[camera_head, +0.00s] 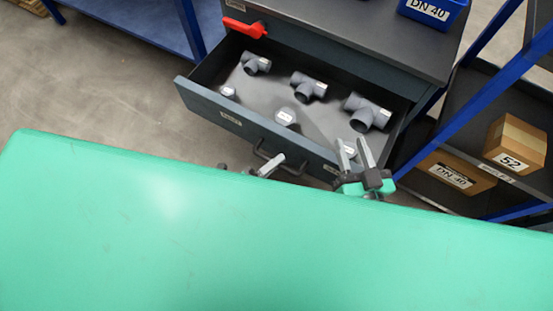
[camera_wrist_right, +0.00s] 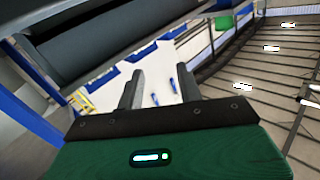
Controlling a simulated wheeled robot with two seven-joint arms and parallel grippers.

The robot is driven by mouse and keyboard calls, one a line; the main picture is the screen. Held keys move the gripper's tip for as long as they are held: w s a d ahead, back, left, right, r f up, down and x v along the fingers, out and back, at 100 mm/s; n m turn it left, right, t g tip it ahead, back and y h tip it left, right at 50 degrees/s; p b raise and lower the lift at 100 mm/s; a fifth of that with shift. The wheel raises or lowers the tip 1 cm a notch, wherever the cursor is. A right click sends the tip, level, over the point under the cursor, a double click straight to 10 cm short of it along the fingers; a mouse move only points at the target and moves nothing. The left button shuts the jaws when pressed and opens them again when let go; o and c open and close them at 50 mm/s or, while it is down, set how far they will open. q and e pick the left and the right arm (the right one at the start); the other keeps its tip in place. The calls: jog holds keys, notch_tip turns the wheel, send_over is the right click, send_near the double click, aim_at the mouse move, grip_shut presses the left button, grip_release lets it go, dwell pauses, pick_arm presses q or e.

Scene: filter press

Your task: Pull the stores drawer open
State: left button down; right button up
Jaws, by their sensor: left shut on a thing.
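The stores drawer (camera_head: 205,100) stands pulled out from the dark grey cabinet (camera_head: 345,35) in the head view. Its inside shows, with grey pipe tees (camera_head: 308,87) and small pieces with white labels (camera_head: 286,117) in it. My left gripper (camera_head: 267,167) is shut on the dark bar handle (camera_head: 291,168) on the drawer's front, and partly covers it. My right gripper (camera_head: 355,152) is open and empty by the right end of the drawer front; its two fingers also show apart in the right wrist view (camera_wrist_right: 160,88).
A red part (camera_head: 244,28) is at the cabinet's top left edge. A blue bin (camera_head: 433,10) sits on the cabinet top. A blue-framed rack with cardboard boxes (camera_head: 515,143) stands close on the right. Floor is clear left of the drawer.

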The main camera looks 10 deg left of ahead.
pick_arm(q)
jog(key=c, duration=1.4)
grip_release()
